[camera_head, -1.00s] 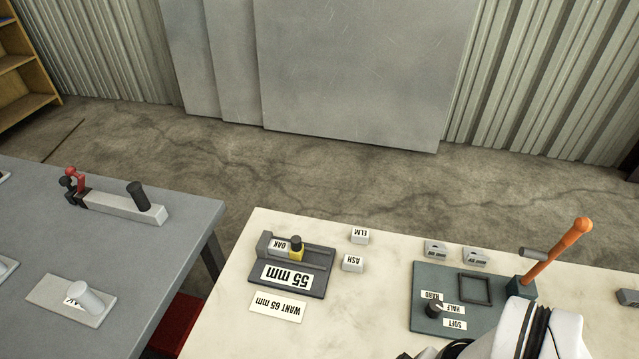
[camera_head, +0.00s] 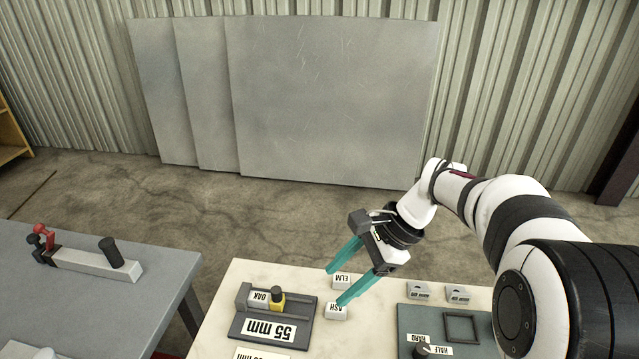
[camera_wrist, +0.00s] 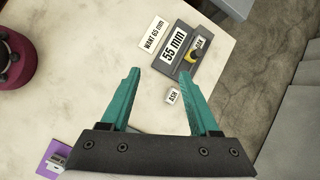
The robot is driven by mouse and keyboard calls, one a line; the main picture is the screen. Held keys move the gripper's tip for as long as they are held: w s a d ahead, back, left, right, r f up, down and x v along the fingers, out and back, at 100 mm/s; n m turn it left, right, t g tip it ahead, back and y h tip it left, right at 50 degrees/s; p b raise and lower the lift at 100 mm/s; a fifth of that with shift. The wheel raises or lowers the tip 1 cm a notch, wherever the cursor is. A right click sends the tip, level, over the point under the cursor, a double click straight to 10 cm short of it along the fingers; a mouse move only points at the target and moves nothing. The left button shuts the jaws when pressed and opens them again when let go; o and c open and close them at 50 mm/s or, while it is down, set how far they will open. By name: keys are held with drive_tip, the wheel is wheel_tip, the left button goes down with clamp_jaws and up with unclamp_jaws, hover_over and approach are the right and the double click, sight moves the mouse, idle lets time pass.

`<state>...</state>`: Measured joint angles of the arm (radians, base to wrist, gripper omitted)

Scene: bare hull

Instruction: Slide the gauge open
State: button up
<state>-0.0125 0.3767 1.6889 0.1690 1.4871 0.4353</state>
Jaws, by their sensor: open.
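The gauge is a dark grey base (camera_head: 308,311) with a "55 mm" plate (camera_head: 267,331), on the pale table. It holds an OAK block (camera_head: 259,298) beside a yellow slider (camera_head: 279,306) with a black knob (camera_head: 276,292). A "WANT 65 mm" card (camera_wrist: 154,35) lies beside the gauge; the head view cuts it off. My gripper (camera_head: 334,287) has teal fingers, spread apart and empty. It hangs above the table, right of the gauge in the head view. In the wrist view, the gauge (camera_wrist: 175,47) lies beyond the fingertips (camera_wrist: 159,73).
Loose ASH (camera_head: 336,312) and ELM (camera_head: 341,282) blocks sit right of the gauge, near my fingers in the picture. A grey table (camera_head: 80,300) stands left across a gap.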

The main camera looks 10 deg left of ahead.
sight(277, 290)
drive_tip(key=w+a+f+m+y, duration=0.2)
drive_tip(key=w+a+f+m, duration=0.25)
drive_tip(key=w+f, duration=0.45)
drive_tip(key=shift+n, duration=0.45)
drive_tip(key=x, duration=0.4)
drive_tip(key=a+x, duration=0.1)
drive_tip(key=x, duration=0.4)
drive_tip(key=r+x, duration=0.1)
drive_tip(key=x, duration=0.4)
drive_tip(key=shift+w+a+f, duration=0.1)
drive_tip(key=shift+w+a, duration=0.15)
drive_tip(key=shift+w, duration=0.1)
clamp_jaws()
